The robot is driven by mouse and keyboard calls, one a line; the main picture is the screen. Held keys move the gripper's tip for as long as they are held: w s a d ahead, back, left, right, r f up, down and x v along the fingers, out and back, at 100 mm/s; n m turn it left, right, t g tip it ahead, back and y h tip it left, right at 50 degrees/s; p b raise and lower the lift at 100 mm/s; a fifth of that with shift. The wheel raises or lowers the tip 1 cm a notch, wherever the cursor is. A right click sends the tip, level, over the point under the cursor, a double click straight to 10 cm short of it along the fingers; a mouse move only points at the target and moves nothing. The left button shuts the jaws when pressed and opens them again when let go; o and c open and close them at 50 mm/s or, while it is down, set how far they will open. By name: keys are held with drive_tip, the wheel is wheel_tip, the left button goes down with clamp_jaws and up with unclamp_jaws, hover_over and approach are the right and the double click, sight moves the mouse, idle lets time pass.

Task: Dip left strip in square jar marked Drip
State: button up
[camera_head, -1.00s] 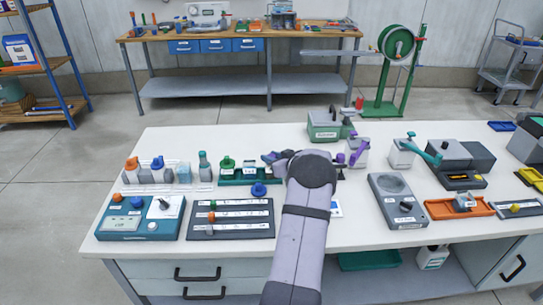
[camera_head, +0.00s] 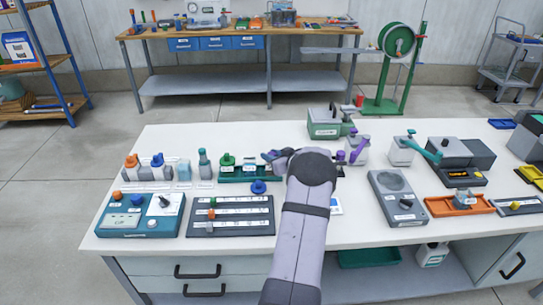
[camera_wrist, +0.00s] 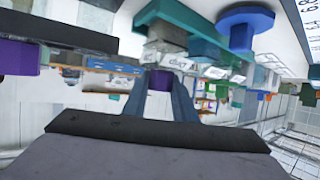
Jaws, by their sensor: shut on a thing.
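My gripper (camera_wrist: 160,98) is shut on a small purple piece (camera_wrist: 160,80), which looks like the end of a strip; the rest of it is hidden. In the wrist view, which is upside down, a white label reading Drip (camera_wrist: 179,64) is just beyond the fingertips, near a grey block-shaped jar (camera_wrist: 166,32). I cannot tell whether the held piece touches the jar. In the head view my gripper (camera_head: 273,156) is at the right end of the green rack (camera_head: 232,179), and my wrist hides part of that area.
A blue lid-like piece (camera_head: 259,187) lies in front of the rack. A green-capped jar (camera_head: 227,161) stands at the rack's left. Several bottles stand farther left. Another purple piece (camera_wrist: 17,57) shows at left.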

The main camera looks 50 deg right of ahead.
drive_tip(key=shift+r, duration=0.1)
idle(0.5)
wheel_tip(320, 180, up, 8)
drive_tip(key=p, duration=0.8)
drive_tip(key=shift+r+p, duration=0.2)
drive_tip(key=shift+p, duration=0.1)
drive_tip(key=shift+f, duration=0.1)
idle(0.5)
drive_tip(key=s+a+f+n+g+y, duration=0.1)
drive_tip(key=s+a+f+n+y, duration=0.1)
drive_tip(key=a, duration=1.4)
drive_tip(key=s+a+f+n+g+y, duration=0.2)
drive_tip(key=s+a+n+y, duration=0.3)
drive_tip(key=a, duration=1.2)
drive_tip(key=s+a+f+n+g+y, duration=0.2)
drive_tip(key=a+n+y, duration=0.5)
drive_tip(key=a, duration=1)
drive_tip(key=shift+s+a+f+y, duration=0.15)
drive_tip(key=shift+s+f+y, duration=0.25)
drive_tip(key=shift+s+f, duration=0.65)
